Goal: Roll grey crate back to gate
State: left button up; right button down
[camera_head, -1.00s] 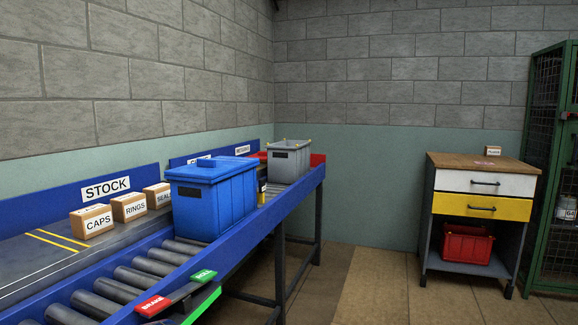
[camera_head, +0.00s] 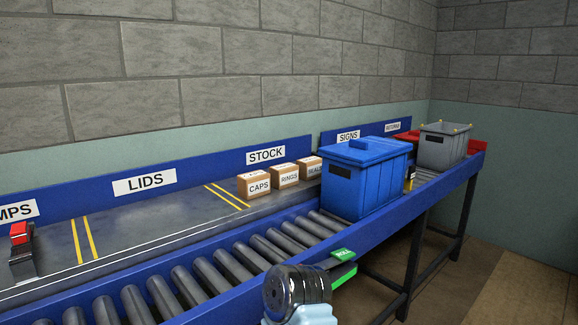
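The grey crate (camera_head: 443,149) stands upright at the far end of the roller conveyor (camera_head: 228,266), with small yellow marks on its rim. A lidded blue crate (camera_head: 362,185) stands on the rollers nearer to me. A small yellow and black piece (camera_head: 410,177), possibly the gate, shows between the two crates, partly hidden by the blue one. A black and light-blue part of my own arm shows at the bottom centre, well short of both crates.
Bare rollers run from the blue crate toward the lower left. Small CAPS (camera_head: 259,187) and RINGS (camera_head: 285,176) boxes stand on the shelf behind.

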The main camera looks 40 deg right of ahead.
aim_at(443, 146)
jog(key=l, duration=0.6)
jog(key=k+l+u, duration=0.1)
jog(key=l, duration=1.1)
jog(key=k+l+u, duration=0.1)
jog(key=l, duration=0.45)
jog(key=k+l, duration=0.1)
jog(key=l, duration=0.5)
